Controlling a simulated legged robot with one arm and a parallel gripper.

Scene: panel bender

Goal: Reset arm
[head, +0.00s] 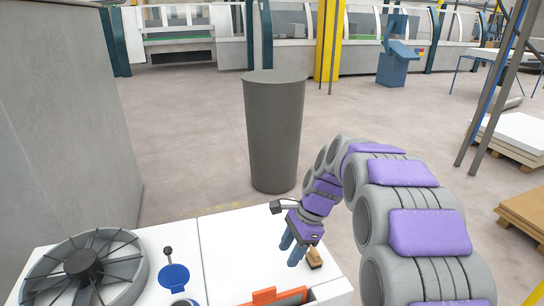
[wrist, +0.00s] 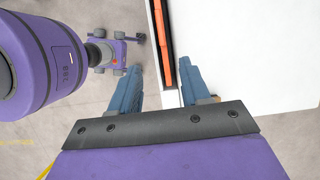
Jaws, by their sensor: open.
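My purple and grey arm curves in from the right in the head view. My gripper (head: 291,256) has two blue fingers pointing down over the right part of a white top (head: 235,240). In the wrist view the fingers of my gripper (wrist: 160,76) are spread apart, with nothing seen held between them. A small brown object (head: 314,259) is beside the fingers in the head view; I cannot tell whether they touch it. An orange part (head: 278,297) lies in a dark-edged slot near the front; it also shows in the wrist view (wrist: 164,45).
A dark grey cylinder (head: 274,130) stands on the floor behind the white top. A round fan (head: 85,268) and a blue-based lever (head: 174,277) are at left. A grey wall (head: 65,130) bounds the left. Pallets (head: 520,138) are at right; open floor lies between.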

